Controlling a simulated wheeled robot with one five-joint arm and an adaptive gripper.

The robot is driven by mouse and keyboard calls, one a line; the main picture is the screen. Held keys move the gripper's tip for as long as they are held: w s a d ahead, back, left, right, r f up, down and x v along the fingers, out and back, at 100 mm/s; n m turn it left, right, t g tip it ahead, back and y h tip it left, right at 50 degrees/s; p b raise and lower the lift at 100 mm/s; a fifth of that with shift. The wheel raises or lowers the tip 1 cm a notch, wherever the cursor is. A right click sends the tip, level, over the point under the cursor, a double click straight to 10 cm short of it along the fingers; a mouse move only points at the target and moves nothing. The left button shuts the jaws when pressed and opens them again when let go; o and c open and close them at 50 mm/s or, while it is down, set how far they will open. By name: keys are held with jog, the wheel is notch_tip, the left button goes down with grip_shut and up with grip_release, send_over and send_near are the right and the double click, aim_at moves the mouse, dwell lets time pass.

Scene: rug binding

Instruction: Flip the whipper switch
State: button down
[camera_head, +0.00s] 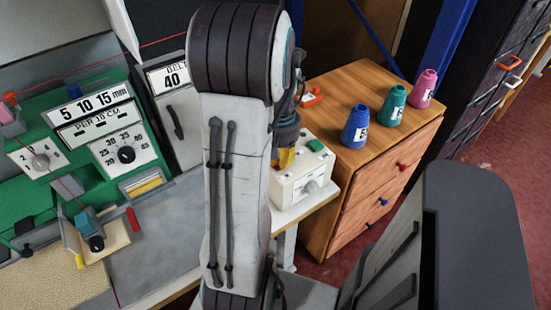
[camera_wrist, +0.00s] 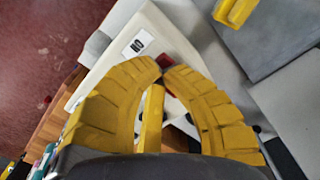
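A cream control box (camera_head: 290,190) stands at the right end of the machine table, with a green button (camera_head: 316,146) on top and a grey knob (camera_head: 312,187) on its front. I cannot read which control is the whipper switch. My gripper (camera_head: 286,157) points down over the left part of the box, with its yellow fingers partly hidden by my arm. In the wrist view, the fingertips (camera_wrist: 163,69) nearly meet above the cream box (camera_wrist: 118,62), close to a small red part (camera_wrist: 163,62). No held object is clear between them. The box's left side is hidden.
A wooden drawer cabinet (camera_head: 372,150) stands right of the box, with blue (camera_head: 357,126), teal (camera_head: 391,104) and pink (camera_head: 424,89) thread cones on top. A green machine with dials (camera_head: 126,155) fills the left. Red floor (camera_head: 480,150) is open at the right.

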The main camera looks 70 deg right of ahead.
jog(key=shift+f+b, duration=0.75)
jog(key=shift+f, duration=0.55)
dwell(0.4)
jog(key=shift+r+p, duration=1.1)
jog(key=shift+r, duration=0.15)
jog(key=shift+s+a+r+p, duration=0.15)
jog(key=shift+r+p, duration=0.45)
jog(key=shift+r, duration=0.15)
jog(key=shift+w+r+p, duration=0.2)
jog(key=shift+r+p, duration=1.3)
jog(key=shift+r, duration=0.3)
